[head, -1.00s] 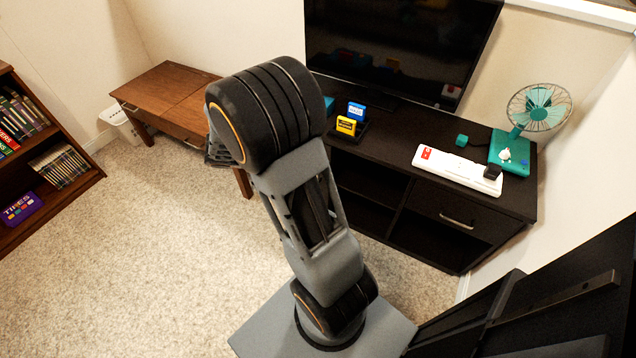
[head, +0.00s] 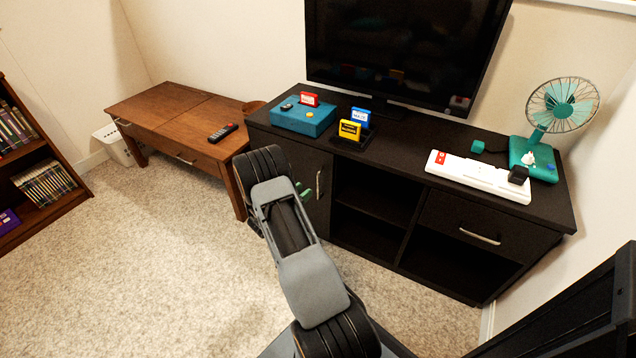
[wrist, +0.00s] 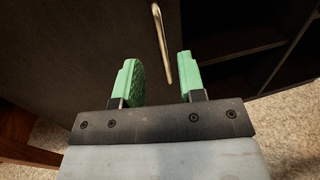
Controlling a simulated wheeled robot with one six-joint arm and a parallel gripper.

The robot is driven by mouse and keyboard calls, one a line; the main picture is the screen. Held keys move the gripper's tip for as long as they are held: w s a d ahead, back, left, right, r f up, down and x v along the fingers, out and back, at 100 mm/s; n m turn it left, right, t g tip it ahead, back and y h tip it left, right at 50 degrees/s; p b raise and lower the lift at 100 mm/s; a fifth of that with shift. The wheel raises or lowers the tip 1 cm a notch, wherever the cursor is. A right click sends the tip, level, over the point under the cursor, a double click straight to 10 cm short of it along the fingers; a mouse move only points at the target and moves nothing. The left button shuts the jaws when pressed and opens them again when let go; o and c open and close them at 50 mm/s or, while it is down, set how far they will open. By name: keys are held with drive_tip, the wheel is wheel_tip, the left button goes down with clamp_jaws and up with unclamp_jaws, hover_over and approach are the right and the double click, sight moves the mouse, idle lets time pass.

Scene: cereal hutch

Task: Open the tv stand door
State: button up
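The black TV stand (head: 400,225) stands along the back wall. Its door (head: 290,180) is at the left end and looks shut, with a vertical metal handle (head: 319,184). In the wrist view the door (wrist: 90,50) fills the upper left and the handle (wrist: 161,45) runs down, its lower end between the lines of the fingers. My gripper (wrist: 160,82) has green fingers set apart, with nothing visibly gripped. In the head view my arm hides most of the gripper; only a bit of green shows just left of the handle.
Open shelves (head: 375,200) and a drawer (head: 480,228) are right of the door. A wooden bench (head: 180,125) stands close on the left. A TV, a teal console (head: 305,118), a power strip (head: 478,175) and a fan (head: 560,110) are on top. Carpet in front is clear.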

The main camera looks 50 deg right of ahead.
drive_tip(key=d+b, duration=0.2)
drive_tip(key=d, duration=0.6)
drive_tip(key=shift+w+d, duration=0.15)
drive_tip(key=shift+d, duration=0.2)
drive_tip(key=shift+c, duration=0.2)
clamp_jaws()
